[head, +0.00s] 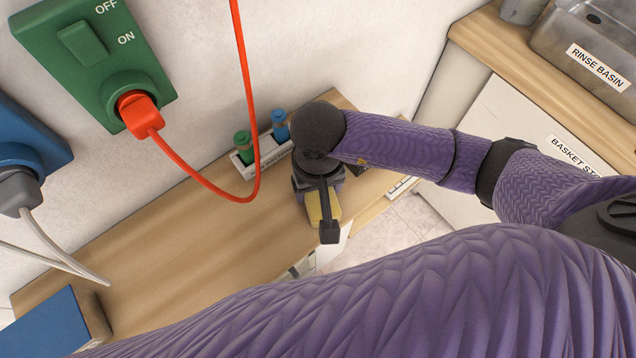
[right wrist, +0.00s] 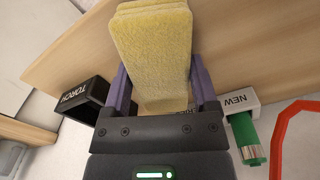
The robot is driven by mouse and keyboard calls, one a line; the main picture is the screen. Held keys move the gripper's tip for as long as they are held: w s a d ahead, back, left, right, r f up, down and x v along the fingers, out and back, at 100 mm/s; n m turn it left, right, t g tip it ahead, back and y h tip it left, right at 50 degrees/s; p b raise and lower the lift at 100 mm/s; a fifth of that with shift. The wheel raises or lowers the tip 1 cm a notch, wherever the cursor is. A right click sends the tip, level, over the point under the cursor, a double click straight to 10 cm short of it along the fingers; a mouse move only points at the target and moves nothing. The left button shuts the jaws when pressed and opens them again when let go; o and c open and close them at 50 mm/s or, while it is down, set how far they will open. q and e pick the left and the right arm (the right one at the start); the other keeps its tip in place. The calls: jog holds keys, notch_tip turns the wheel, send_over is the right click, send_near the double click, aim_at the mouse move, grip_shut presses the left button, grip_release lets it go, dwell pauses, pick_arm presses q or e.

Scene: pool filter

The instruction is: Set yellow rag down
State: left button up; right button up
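The yellow rag (head: 314,208) is a folded block in my right gripper (head: 328,222), at the front edge of the wooden counter in the head view. In the right wrist view the rag (right wrist: 155,50) stands between the two purple fingers (right wrist: 162,88), which flank its sides and appear to grip it. It covers part of the counter behind it. I cannot tell whether the rag touches the counter. My left gripper is not in view.
A labelled holder (head: 243,168) with green and blue items stands against the wall. A black TORCH holder (right wrist: 82,100) is beside the gripper. A red cord (head: 215,188) hangs over the counter. A rinse basin (head: 585,45) is at upper right.

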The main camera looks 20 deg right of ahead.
jog(key=shift+o, duration=1.3)
jog(key=shift+r, duration=0.15)
notch_tip(320, 180, up, 12)
jog(key=p, duration=0.2)
jog(key=shift+p, duration=0.3)
